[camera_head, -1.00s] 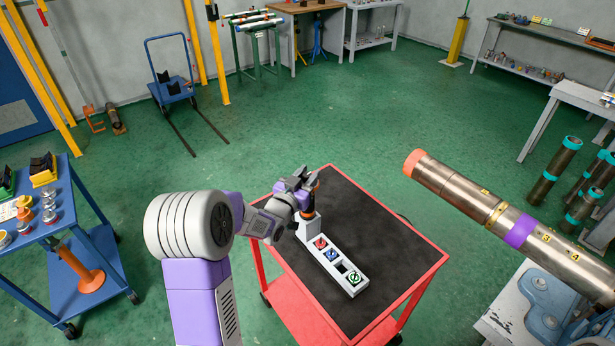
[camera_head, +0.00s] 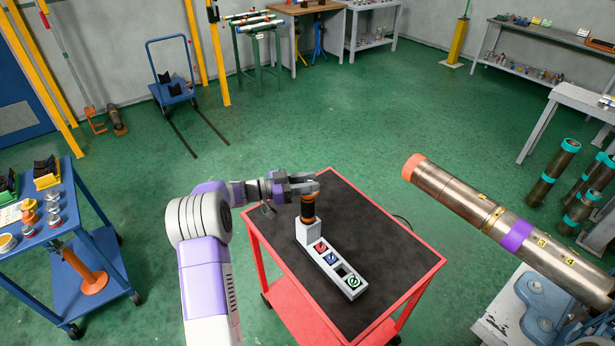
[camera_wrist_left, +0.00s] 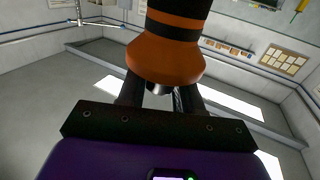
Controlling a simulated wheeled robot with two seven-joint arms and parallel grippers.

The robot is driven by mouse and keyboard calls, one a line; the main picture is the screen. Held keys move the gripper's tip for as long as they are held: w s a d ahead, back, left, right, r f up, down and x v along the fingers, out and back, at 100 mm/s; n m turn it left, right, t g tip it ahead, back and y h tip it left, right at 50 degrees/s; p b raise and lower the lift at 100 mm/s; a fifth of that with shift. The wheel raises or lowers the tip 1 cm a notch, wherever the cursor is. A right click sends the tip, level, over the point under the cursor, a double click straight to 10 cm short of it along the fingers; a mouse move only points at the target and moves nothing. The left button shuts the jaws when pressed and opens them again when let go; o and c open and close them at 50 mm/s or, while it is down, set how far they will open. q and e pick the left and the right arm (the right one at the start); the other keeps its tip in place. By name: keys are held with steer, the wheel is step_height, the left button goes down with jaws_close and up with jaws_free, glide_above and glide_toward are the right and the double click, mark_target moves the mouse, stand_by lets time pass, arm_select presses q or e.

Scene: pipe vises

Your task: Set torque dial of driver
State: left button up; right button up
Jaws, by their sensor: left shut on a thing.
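The orange-and-black driver (camera_head: 308,209) stands upright in the raised end of a white holder block (camera_head: 309,235) on the cart. My left gripper (camera_head: 308,186) reaches in from the left and is shut on the top end of the driver. In the left wrist view the driver (camera_wrist_left: 165,57) fills the upper middle, with its flared orange part close to the dark fingers (camera_wrist_left: 158,97). The fingers partly hide its end, and no dial marks can be read. My right gripper is not in view.
The holder block carries red, blue and green round-marked pieces and a dark empty socket (camera_head: 343,271). The red cart (camera_head: 437,263) has a black top with free room around the block. A large steel pipe (camera_head: 455,193) lies in a vise at right. A blue cart (camera_head: 75,170) stands at left.

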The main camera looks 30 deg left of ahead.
mark_target(308, 181)
arm_select(q)
steer(key=m+g+h, duration=0.2)
steer(key=g, duration=0.1)
steer(key=shift+p, duration=0.3)
steer(key=shift+m+g+h, duration=0.9)
steer(key=shift+m+g, duration=0.4)
steer(key=shift+g, duration=0.3)
steer(key=shift+m+g+h, duration=0.3)
steer(key=shift+m+g, duration=0.2)
steer(key=shift+g, duration=0.2)
steer(key=o, duration=0.9)
steer(key=shift+d, duration=0.1)
steer(key=shift+o, duration=0.2)
steer(key=shift+r, duration=0.15)
step_height(308, 181, up, 10)
steer(key=shift+f+p, duration=0.1)
steer(key=shift+p, duration=0.65)
